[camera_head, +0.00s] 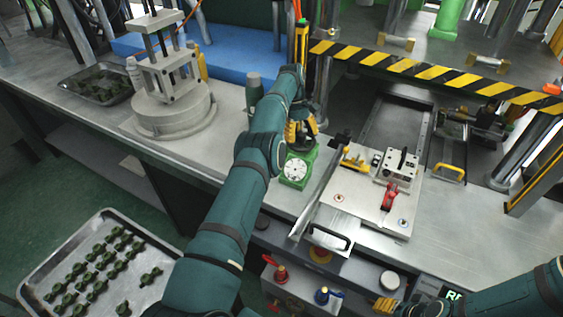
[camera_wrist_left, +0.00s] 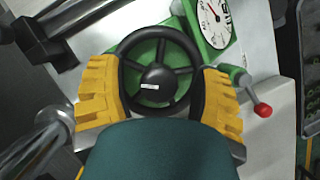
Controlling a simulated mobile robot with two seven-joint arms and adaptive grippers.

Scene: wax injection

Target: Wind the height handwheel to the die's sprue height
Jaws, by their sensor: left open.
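The black spoked handwheel (camera_wrist_left: 157,72) fills the middle of the left wrist view, in front of a green housing. My left gripper (camera_wrist_left: 161,88) is open, with one yellow finger on each side of the rim. The fingers are close to the rim; I cannot tell if they touch it. The gauge's white face (camera_wrist_left: 213,22) also shows in the left wrist view. The metal die block (camera_head: 398,166) sits on the plate to the right. My right gripper (camera_head: 385,304) is partly seen at the bottom edge.
A red-tipped lever (camera_wrist_left: 263,110) sits right of the wheel in the left wrist view. A striped guard bar (camera_head: 430,75) crosses behind the plate. A red clamp (camera_head: 389,196) stands on the plate. A tray (camera_head: 38,285) of small dark green parts is at lower left.

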